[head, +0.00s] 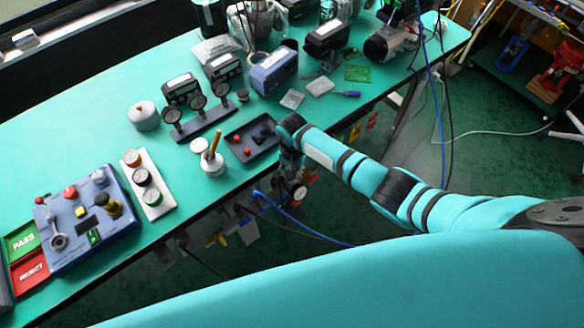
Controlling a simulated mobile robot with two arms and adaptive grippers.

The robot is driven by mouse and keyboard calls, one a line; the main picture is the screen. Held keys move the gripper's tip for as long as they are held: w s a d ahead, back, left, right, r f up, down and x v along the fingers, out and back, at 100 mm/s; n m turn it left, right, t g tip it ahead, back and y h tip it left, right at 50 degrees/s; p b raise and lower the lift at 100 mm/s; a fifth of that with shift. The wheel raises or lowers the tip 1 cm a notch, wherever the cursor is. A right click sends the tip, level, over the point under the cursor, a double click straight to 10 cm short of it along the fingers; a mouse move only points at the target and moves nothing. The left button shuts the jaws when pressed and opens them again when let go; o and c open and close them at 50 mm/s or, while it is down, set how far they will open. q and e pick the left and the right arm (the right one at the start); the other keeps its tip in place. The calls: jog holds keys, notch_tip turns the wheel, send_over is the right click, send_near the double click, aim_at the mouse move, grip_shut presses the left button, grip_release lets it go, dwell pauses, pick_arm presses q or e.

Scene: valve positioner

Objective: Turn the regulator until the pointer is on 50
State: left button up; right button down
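A blue control box (82,222) with knobs, buttons and a dial stands at the front left of the teal table. A white plate with several round gauges (148,183) lies to its right. I cannot tell which of these is the regulator, and no pointer reading is legible. My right gripper (291,170) hangs at the table's front edge, right of the black tray and apart from the box and gauges. Its fingers are too small and dark to read. My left gripper is out of view.
A black tray (249,137) with small red parts and a white pot with a brown handle (211,158) lie near the front edge. Green PASS (21,241) and red REJECT (30,271) trays are at far left. Devices crowd the back; the left rear tabletop is clear.

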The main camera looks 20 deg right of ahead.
jog(key=shift+m, duration=0.3)
